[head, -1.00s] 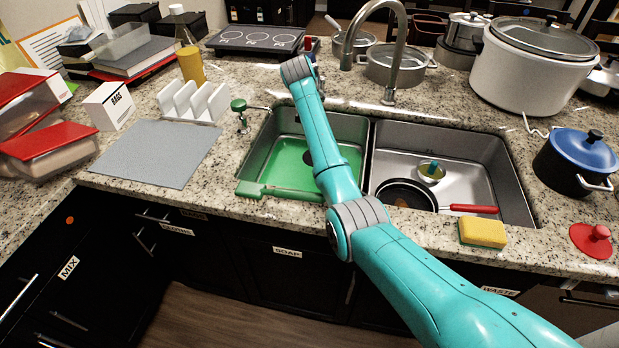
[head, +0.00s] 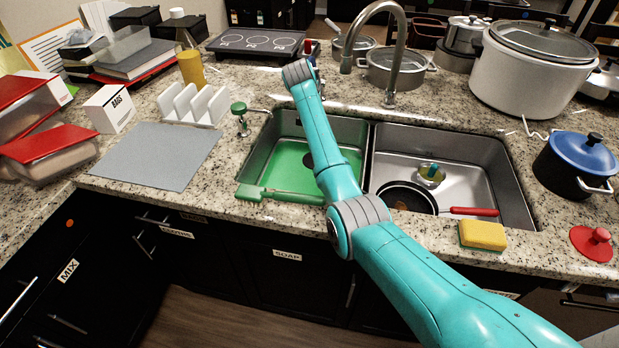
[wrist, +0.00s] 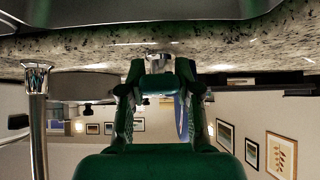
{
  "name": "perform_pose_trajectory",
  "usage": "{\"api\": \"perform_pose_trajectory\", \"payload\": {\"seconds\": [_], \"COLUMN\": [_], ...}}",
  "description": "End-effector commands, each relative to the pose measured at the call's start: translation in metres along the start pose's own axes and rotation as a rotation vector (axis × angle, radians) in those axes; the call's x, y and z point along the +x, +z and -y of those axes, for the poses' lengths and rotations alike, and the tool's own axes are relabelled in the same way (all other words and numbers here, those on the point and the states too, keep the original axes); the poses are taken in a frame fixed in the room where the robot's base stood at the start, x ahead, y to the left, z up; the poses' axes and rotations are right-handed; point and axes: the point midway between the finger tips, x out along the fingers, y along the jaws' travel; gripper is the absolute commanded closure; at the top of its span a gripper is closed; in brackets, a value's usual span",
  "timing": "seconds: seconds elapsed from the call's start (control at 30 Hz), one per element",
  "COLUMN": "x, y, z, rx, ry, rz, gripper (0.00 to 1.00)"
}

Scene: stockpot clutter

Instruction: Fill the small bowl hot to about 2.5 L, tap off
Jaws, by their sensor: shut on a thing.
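The double sink has a smaller left basin (head: 262,160) with a green floor; I cannot tell if water stands in it. The tall chrome tap (head: 390,97) rises behind the sink, its curved spout ending above the basins' back edge. I see no clear stream. My arm crosses the left basin to the counter behind it. In the head view my gripper is hidden behind my arm. In the wrist view my gripper (wrist: 159,80) is shut around a small chrome fitting (wrist: 157,62), apparently a tap handle. A blue part (wrist: 180,116) shows between the fingers.
The right basin (head: 480,160) holds a black pan (head: 407,196) with a red handle and a small round metal item (head: 431,175). A yellow sponge (head: 482,234) lies on the front edge. Pots stand at right.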

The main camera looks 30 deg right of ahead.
Motion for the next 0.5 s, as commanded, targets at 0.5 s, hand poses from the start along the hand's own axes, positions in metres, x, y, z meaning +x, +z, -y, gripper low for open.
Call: {"api": "perform_pose_trajectory", "payload": {"seconds": [0.5], "x": [-0.019], "y": [-0.026], "z": [0.000], "rx": [0.000], "ry": [-0.001], "rz": [0.275], "gripper": [0.87]}}
